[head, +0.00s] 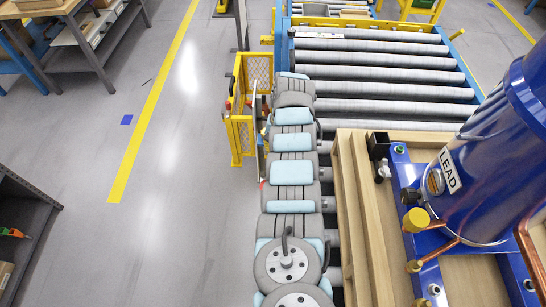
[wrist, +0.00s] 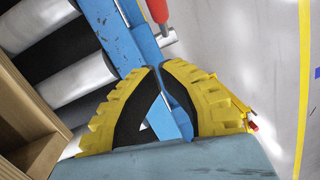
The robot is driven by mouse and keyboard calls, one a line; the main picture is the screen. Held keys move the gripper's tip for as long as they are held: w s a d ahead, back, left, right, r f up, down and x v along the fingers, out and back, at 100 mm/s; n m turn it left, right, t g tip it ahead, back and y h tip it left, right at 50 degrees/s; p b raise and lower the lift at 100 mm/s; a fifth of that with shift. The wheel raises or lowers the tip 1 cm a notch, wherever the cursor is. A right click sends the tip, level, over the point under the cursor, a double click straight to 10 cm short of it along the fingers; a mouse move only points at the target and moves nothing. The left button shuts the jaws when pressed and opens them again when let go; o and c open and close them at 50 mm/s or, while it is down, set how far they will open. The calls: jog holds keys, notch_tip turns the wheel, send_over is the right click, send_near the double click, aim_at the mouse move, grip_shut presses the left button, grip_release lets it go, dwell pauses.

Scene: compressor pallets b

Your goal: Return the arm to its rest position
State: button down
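My arm (head: 292,173) stretches from the bottom of the head view up along the left side of the conveyor, in grey and light-blue segments. My gripper cannot be made out in the head view. In the wrist view my gripper (wrist: 160,70) has two yellow fingers with black inner faces. Their tips meet, with only a small triangular gap lower down. Nothing shows held between them. The fingers hang over the blue conveyor frame (wrist: 121,38).
A wooden pallet (head: 365,210) bearing a blue compressor tank (head: 490,150) stands right of my arm. Conveyor rollers (head: 385,75) lie behind it. A yellow guard (head: 240,125) stands close left of the arm. Open grey floor (head: 190,220) extends left, with shelving (head: 22,230) at the edge.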

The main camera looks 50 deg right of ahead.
jog(key=shift+d+r, duration=0.2)
jog(key=shift+r, duration=0.65)
